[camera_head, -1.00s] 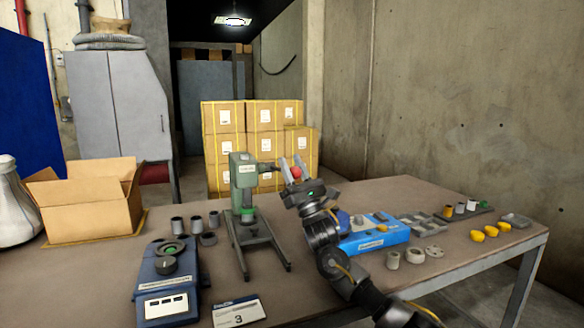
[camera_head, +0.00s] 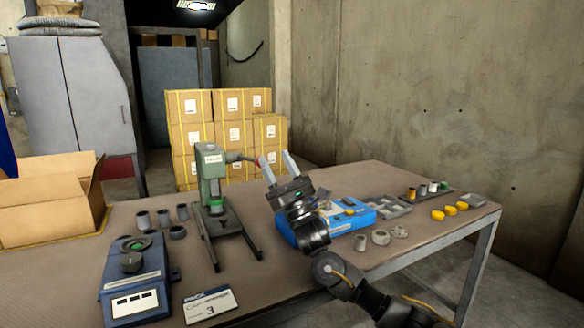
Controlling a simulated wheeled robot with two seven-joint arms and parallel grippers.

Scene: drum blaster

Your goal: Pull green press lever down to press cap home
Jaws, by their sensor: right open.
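The green press (camera_head: 210,172) stands upright on the table, left of my right gripper. Its lever (camera_head: 238,157) sticks out to the right from the press head, about level, and ends in a red knob (camera_head: 257,161). My right gripper (camera_head: 276,160) is open with its fingers pointing up. Its left finger overlaps the knob in the picture and partly hides it; I cannot tell whether they touch. A green part (camera_head: 215,206) sits low in the press, too small to tell if it is the cap. My left gripper is out of view.
Grey cups (camera_head: 163,218) stand left of the press. A blue box (camera_head: 350,214), grey rings and yellow parts (camera_head: 450,210) are to the right. An open carton (camera_head: 45,215) is far left.

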